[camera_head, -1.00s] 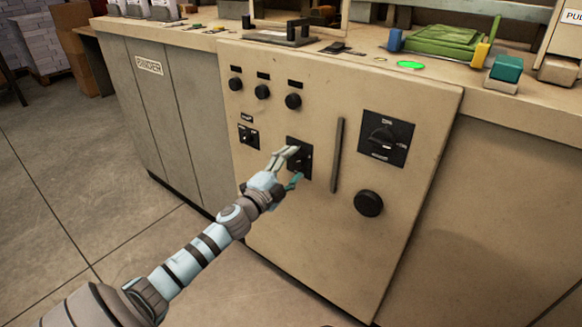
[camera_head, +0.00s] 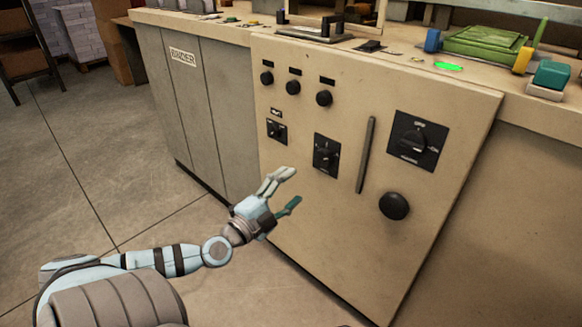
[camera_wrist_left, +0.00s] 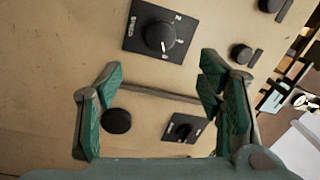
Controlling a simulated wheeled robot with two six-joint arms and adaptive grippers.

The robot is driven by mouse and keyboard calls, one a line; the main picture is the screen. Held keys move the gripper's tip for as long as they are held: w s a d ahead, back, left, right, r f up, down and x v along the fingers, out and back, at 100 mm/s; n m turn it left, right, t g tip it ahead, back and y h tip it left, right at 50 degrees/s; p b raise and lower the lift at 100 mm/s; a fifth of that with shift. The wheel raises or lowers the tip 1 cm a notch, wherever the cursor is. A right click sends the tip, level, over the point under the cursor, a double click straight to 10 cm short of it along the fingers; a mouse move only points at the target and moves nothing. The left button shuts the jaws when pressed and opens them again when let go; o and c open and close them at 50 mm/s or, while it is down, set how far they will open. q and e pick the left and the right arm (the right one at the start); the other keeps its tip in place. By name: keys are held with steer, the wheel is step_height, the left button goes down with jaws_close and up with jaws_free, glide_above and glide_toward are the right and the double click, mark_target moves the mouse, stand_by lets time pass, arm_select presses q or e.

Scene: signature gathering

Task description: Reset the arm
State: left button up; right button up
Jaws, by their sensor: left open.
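My left gripper (camera_head: 290,190) is open and empty in the head view. It stands apart from the beige machine panel, in front of and below a small black switch (camera_head: 326,155). In the left wrist view, my left gripper's green-padded fingers (camera_wrist_left: 165,105) are spread wide with nothing between them touching. A black rotary knob on a square plate (camera_wrist_left: 158,36) shows beyond the fingers. My left arm comes in from the lower left, bent at the elbow. My right gripper is not in view.
The beige panel (camera_head: 300,215) carries several black knobs, a vertical bar handle (camera_head: 366,155), a large dial (camera_head: 415,141) and a round black knob (camera_head: 394,206). The counter above holds a green tray (camera_head: 487,42). Open floor (camera_head: 90,180) lies to the left.

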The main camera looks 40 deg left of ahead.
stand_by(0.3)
